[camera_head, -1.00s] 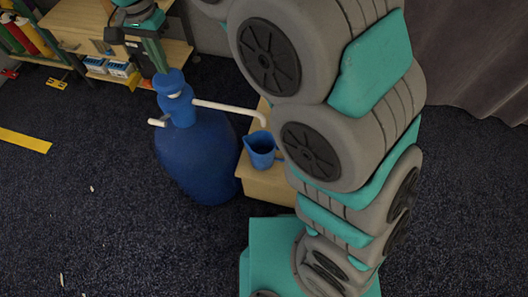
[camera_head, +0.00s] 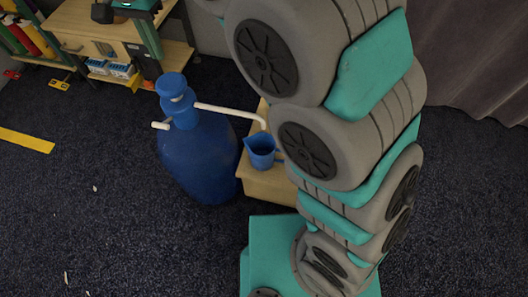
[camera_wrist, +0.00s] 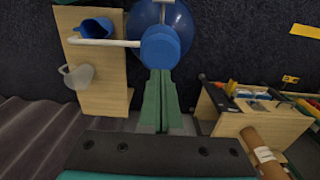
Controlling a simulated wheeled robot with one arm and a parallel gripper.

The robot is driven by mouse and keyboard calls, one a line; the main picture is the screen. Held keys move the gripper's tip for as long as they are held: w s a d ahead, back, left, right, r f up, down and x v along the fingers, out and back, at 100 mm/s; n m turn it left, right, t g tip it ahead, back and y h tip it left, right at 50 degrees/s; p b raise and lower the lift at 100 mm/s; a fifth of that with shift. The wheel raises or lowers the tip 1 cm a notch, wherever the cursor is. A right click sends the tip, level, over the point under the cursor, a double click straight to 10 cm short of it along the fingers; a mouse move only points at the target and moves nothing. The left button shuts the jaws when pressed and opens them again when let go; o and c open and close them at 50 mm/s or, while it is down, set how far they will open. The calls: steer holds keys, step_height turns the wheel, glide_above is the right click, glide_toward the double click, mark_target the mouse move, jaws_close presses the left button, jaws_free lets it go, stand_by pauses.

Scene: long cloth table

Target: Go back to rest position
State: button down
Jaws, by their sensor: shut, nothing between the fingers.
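My gripper (camera_wrist: 160,76) shows in the wrist view as two green fingers pressed together with nothing between them. Its tips point toward the blue pump cap (camera_wrist: 160,47); I cannot judge the exact gap. In the head view, the pump cap (camera_head: 172,84) tops a large blue bottle (camera_head: 197,160) with a white spout (camera_head: 228,110). My arm fills the right middle of that view.
A blue pitcher (camera_head: 261,151) stands on a wooden stand (camera_head: 268,187) under the spout's end. A pale translucent pitcher (camera_wrist: 78,75) shares the stand. A wooden workbench (camera_head: 95,28) is at the back left. A grey curtain (camera_head: 470,50) hangs at right. Dark floor is open at left.

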steer(key=shift+d+r, duration=0.1)
stand_by(0.5)
steer(key=s+d+f+n, duration=0.1)
steer(key=s+d, duration=0.2)
steer(key=d, duration=0.8)
steer(key=s+d, duration=0.2)
steer(key=d, duration=0.8)
steer(key=s+d+f+n+g, duration=0.1)
steer(key=s+d+f, duration=0.2)
steer(key=s+d, duration=0.4)
steer(key=s+d+f+n, duration=0.1)
steer(key=s+d+f, duration=0.3)
steer(key=s+d, duration=0.4)
steer(key=s, duration=0.3)
steer(key=shift+s+f+g, duration=0.2)
steer(key=shift+g, duration=0.2)
